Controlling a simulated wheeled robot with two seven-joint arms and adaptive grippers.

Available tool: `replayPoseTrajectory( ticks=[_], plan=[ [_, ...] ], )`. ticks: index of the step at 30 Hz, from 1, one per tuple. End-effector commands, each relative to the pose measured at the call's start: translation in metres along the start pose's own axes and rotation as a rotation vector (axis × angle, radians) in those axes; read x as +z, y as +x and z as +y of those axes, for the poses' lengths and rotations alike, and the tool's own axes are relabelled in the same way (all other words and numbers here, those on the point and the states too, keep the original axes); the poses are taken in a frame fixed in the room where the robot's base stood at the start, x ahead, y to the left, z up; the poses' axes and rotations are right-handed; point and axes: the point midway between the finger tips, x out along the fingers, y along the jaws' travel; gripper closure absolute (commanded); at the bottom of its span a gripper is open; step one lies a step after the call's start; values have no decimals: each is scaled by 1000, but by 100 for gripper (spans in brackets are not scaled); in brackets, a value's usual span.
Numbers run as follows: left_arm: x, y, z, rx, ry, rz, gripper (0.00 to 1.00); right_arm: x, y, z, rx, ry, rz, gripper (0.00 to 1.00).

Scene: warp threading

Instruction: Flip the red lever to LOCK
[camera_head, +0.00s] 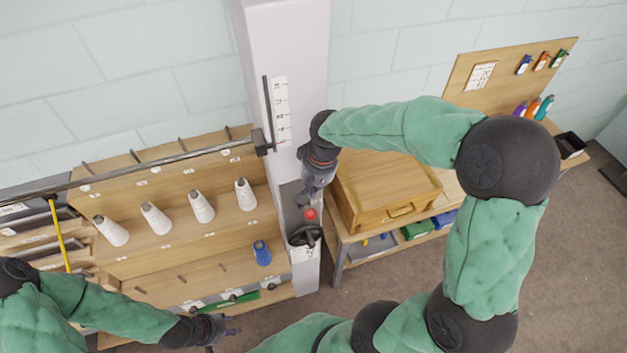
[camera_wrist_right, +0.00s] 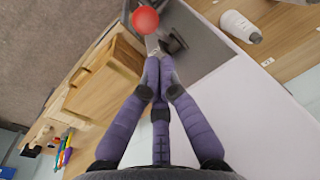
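The lever's red ball knob (camera_head: 310,213) is on the white column, above a black handwheel. It also shows at the top of the right wrist view (camera_wrist_right: 145,20), with a short grey shaft below it. My right gripper (camera_head: 306,199) is at the column just above the knob. In the right wrist view its purple fingers (camera_wrist_right: 158,70) come together beside the shaft, below the knob. I cannot tell whether they touch the lever. No LOCK marking is readable. My left gripper (camera_head: 227,327) is low at the left, away from the lever, its fingers too small to judge.
The white column (camera_head: 288,60) carries the handwheel (camera_head: 304,235) and a rail. A shelf of white cones (camera_head: 202,207) and a blue cone (camera_head: 262,253) stands left. A wooden box (camera_head: 385,185) on a bench stands close right of the column. Bare floor lies in front.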

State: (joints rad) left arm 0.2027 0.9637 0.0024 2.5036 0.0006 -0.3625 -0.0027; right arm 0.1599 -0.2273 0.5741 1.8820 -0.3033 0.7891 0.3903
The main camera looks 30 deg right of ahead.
Motion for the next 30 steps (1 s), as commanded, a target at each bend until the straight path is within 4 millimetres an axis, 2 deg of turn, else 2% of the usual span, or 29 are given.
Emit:
replayPoseTrajectory(
  ticks=[6,10,24,30],
  plan=[
    [0,-4,1,0,0,0,60,0,31,0,1,0,-3,100],
    [0,-4,2,0,0,0,60,0,41,0,1,0,0,100],
    [0,-4,2,0,0,0,60,0,45,0,0,-1,2,100],
    [0,3,-1,0,0,0,60,1,47,0,-3,-4,23,100]
  ],
)
